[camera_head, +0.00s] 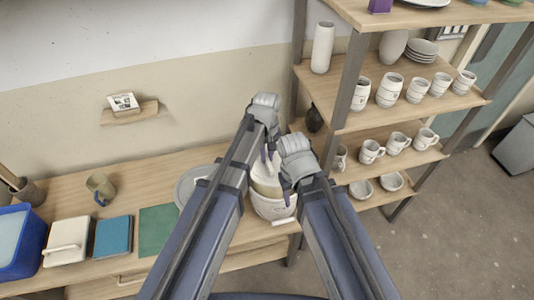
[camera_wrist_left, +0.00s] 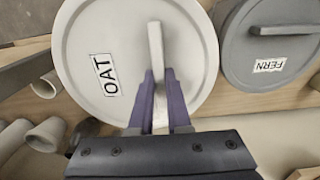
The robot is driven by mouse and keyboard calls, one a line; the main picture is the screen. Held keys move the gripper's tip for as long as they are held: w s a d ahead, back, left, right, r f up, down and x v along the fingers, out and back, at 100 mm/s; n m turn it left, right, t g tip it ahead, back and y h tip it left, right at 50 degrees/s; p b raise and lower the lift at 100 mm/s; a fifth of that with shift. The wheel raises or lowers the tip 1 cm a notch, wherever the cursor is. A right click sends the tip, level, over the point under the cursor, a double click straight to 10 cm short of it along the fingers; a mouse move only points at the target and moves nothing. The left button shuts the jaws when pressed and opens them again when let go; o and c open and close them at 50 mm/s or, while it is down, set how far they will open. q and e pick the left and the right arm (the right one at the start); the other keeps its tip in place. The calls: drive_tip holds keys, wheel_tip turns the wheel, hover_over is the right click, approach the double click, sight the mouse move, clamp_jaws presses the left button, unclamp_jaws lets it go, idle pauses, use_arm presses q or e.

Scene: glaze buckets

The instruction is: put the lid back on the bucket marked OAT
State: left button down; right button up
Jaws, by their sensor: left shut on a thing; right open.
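The OAT lid (camera_wrist_left: 130,60) is a round white disc with a raised bar handle and a label reading OAT. My left gripper (camera_wrist_left: 160,95) is shut on that handle. In the head view the lid (camera_head: 264,187) shows as a cream disc above or at the mouth of a white bucket (camera_head: 272,209), partly hidden by my arms. I cannot tell whether it sits on the rim. My left gripper (camera_head: 268,155) is over the lid. My right gripper (camera_head: 289,191) is open beside the lid, on its right.
The grey lid marked FERN (camera_wrist_left: 268,50) is close beside the OAT lid; it also shows left of my arm (camera_head: 191,184). A shelf unit (camera_head: 353,80) with cups stands close on the right.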

use_arm(q)
drive_tip(key=shift+w+f+b, duration=0.1)
drive_tip(key=shift+f+b, duration=0.35)
drive_tip(key=shift+f, duration=0.2)
wheel_tip(320, 180, down, 5)
drive_tip(key=b, duration=0.5)
drive_tip(key=shift+f+b, duration=0.75)
drive_tip(key=shift+b, duration=0.05)
idle(1.6)
drive_tip(key=c, duration=0.8)
unclamp_jaws()
drive_tip(key=shift+o, duration=0.3)
drive_tip(key=o, duration=0.4)
drive_tip(key=shift+r, duration=0.15)
